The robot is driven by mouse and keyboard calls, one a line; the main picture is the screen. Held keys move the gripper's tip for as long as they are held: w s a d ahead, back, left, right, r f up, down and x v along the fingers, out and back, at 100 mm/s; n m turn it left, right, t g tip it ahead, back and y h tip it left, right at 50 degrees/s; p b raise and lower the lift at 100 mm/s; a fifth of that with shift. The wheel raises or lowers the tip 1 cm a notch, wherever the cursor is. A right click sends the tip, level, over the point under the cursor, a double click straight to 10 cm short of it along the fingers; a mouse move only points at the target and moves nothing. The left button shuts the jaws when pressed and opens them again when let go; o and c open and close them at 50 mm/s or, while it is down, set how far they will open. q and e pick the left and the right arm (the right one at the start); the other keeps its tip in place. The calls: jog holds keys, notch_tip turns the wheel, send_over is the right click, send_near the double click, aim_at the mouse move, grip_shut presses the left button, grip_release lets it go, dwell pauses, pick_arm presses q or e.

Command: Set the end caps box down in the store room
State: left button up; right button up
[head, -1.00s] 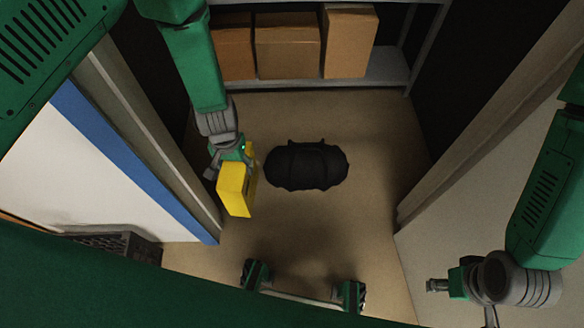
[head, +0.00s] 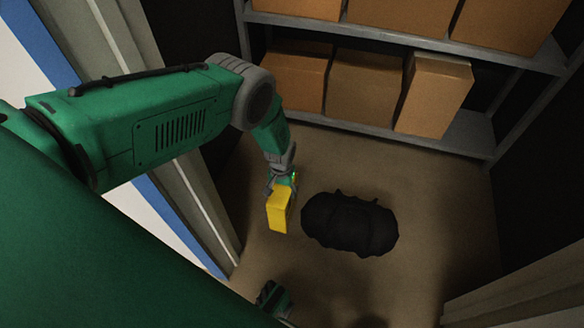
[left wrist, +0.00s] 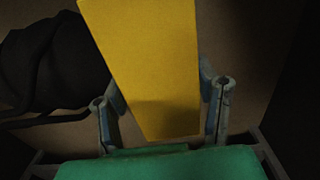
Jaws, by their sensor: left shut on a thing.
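The end caps box is a yellow box (head: 279,210) in the head view, left of the black bag. It also fills the middle of the left wrist view (left wrist: 150,65). My left gripper (head: 281,186) is shut on it, with one finger on each side in the left wrist view. The box seems to hang above the store room floor (head: 290,262); how high is hard to tell.
A black bag (head: 350,224) lies on the floor just right of the box. Shelves (head: 400,138) with several cardboard boxes (head: 433,95) stand at the back. The door frame (head: 180,150) is at the left, another edge (head: 520,290) at the lower right.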

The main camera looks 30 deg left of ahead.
pick_arm(q)
jog(key=f, duration=0.2)
jog(key=a+f+b, duration=0.1)
jog(key=shift+f, duration=0.35)
jog(key=f+b, duration=0.2)
jog(key=f, duration=0.1)
jog(key=shift+d+f, duration=0.1)
jog(key=shift+d, duration=0.1)
jog(key=o, duration=1.7)
jog(key=shift+a+f, duration=0.1)
pick_arm(e)
jog(key=f, duration=0.1)
jog(key=a+f, duration=0.1)
jog(key=f, duration=0.1)
jog(key=shift+f, duration=0.2)
